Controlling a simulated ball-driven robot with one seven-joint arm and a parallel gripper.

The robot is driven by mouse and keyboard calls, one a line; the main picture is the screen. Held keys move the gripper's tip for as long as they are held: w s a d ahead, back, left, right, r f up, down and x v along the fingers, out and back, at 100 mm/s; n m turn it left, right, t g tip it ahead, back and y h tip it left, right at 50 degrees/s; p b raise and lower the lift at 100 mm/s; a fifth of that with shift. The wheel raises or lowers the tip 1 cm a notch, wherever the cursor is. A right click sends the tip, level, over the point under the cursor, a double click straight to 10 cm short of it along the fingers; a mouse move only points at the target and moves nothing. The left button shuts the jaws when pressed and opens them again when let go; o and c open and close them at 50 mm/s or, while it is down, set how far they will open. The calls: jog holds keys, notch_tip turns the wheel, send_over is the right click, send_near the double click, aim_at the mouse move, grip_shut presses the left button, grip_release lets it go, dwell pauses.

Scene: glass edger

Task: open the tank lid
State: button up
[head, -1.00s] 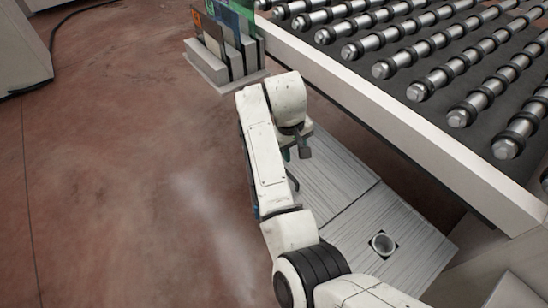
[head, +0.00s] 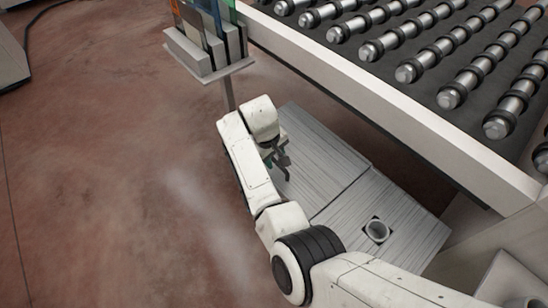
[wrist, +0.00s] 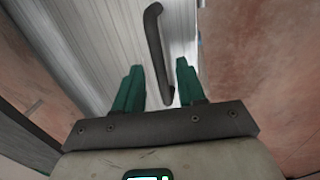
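The tank's top shows in the head view as brushed-metal panels under the roller table. The far panel (head: 325,160), which looks like the lid, lies flat. My gripper (head: 277,160) is over the left edge of the far panel. In the wrist view its two green fingers (wrist: 160,80) are apart and empty. A dark bar handle (wrist: 153,40) on the metal runs between them in the picture, its near end between the fingertips. I cannot tell how far the fingers reach down around it.
The roller table (head: 390,105) overhangs the tank's far right side, its pale edge close to the panels. A rack (head: 208,55) with coloured upright plates stands on a post at the back left. The reddish floor (head: 110,170) on the left is clear.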

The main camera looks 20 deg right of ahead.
jog(key=shift+f, duration=0.15)
grip_shut()
dwell(0.4)
